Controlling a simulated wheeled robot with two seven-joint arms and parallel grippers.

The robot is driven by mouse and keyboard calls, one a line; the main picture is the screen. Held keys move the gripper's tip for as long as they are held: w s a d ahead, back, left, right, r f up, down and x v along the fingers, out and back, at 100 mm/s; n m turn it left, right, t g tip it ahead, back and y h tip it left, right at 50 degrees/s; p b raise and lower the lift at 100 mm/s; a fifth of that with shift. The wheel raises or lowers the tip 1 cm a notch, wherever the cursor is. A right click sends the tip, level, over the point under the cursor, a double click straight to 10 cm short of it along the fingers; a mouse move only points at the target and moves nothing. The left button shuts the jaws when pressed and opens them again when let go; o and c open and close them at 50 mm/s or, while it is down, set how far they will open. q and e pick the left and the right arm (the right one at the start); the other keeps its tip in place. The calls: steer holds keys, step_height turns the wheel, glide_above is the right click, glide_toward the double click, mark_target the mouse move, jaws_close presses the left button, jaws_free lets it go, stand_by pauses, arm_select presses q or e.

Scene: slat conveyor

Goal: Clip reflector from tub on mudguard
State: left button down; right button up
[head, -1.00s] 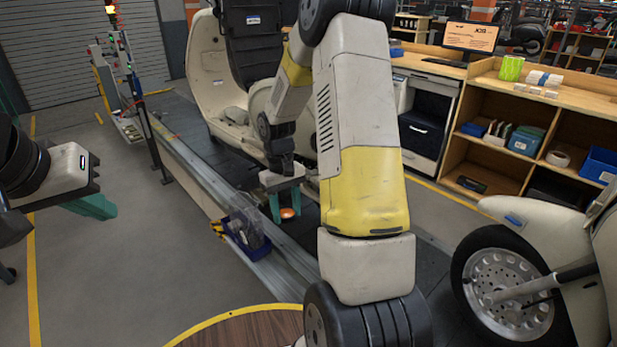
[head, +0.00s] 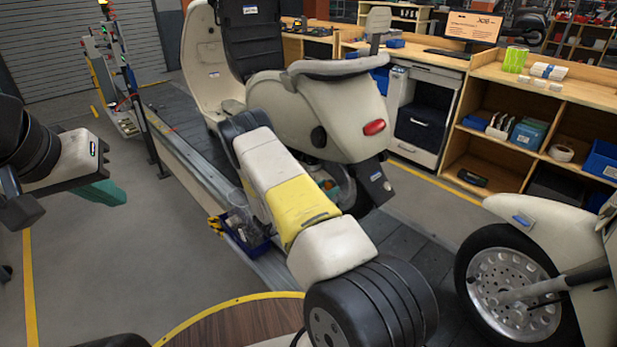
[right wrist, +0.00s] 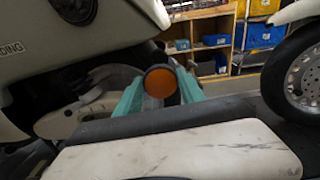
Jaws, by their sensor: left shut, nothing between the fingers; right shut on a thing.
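In the right wrist view, my right gripper (right wrist: 160,88) is shut on a round orange reflector (right wrist: 160,82) with a dark rim, held between its teal fingertips. In the head view my right forearm largely hides that gripper. The cream scooter on the conveyor has a red tail light, and its dark rear mudguard (head: 374,184) hangs below, right of my right forearm. The reflector shows apart from the scooter body in the wrist view. The blue tub (head: 246,240), with clear items inside, is at the conveyor's near edge. My left gripper (head: 108,192) is shut and empty at far left.
The slat conveyor (head: 400,238) runs away to the upper left. Another scooter's wheel (head: 508,290) and body stand at the right. Wooden shelves (head: 500,160) and a workbench line the back. The floor between my left gripper and the conveyor is clear.

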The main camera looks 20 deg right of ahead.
glide_toward(353, 171)
steer(key=shift+f+x, duration=0.2)
steer(key=shift+x, duration=1.2)
steer(key=shift+s, duration=0.15)
steer(key=shift+r, duration=0.15)
steer(key=shift+d, duration=0.25)
steer(key=shift+x, duration=1.25)
steer(key=shift+d, duration=0.15)
stand_by(0.6)
steer(key=o, duration=1.4)
